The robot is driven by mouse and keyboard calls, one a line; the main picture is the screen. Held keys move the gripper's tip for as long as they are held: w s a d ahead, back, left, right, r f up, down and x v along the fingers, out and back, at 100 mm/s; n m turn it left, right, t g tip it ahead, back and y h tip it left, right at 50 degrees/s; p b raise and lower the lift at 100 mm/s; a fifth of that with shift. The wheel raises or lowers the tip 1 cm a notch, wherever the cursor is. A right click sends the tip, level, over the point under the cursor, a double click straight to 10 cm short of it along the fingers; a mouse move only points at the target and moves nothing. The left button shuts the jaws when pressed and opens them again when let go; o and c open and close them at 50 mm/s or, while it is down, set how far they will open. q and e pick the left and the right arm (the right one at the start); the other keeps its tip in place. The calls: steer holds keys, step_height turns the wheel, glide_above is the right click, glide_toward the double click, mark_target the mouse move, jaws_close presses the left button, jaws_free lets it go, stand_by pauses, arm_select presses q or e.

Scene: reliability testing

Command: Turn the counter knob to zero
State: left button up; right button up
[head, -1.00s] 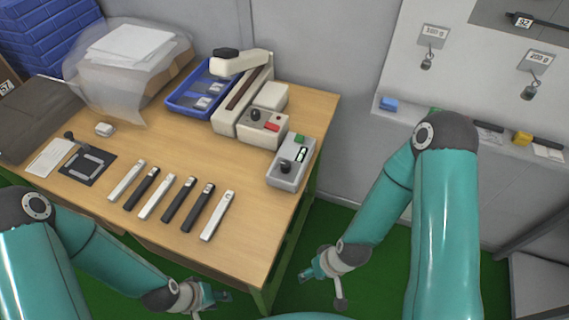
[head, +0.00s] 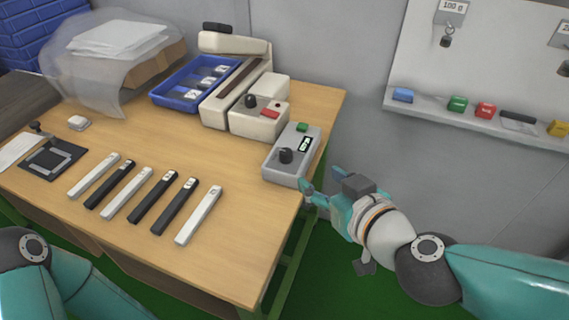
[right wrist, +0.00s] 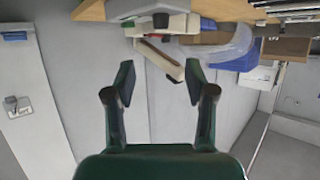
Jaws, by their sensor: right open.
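The counter is a grey box (head: 274,170) at the right edge of the wooden table in the head view. It has a black knob (head: 286,156), a small lit display (head: 306,144) whose digits I cannot read surely, and a green button (head: 302,127). My right gripper (head: 321,181) is open and empty, just right of the counter, beyond the table edge and apart from the knob. Its open fingers (right wrist: 160,84) show in the right wrist view, with what looks like the counter (right wrist: 172,27) upside down above. My left gripper is out of the picture.
A cream device with a dark knob (head: 251,101) and red button stands behind the counter. A blue tray (head: 172,101) is farther left. Several black and white bars (head: 199,216) lie along the front. A wall shelf (head: 432,113) is at right.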

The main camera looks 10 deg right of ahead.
steer(key=p, duration=0.3)
glide_toward(287, 153)
steer(key=b+x, duration=0.3)
steer(key=x, duration=0.6)
steer(key=shift+w+f, duration=0.15)
steer(key=shift+w, duration=0.1)
steer(key=shift+w+a+f, duration=0.15)
steer(key=shift+w+f, duration=0.05)
steer(key=shift+w, duration=0.45)
steer(key=shift+c, duration=0.4)
jaws_close()
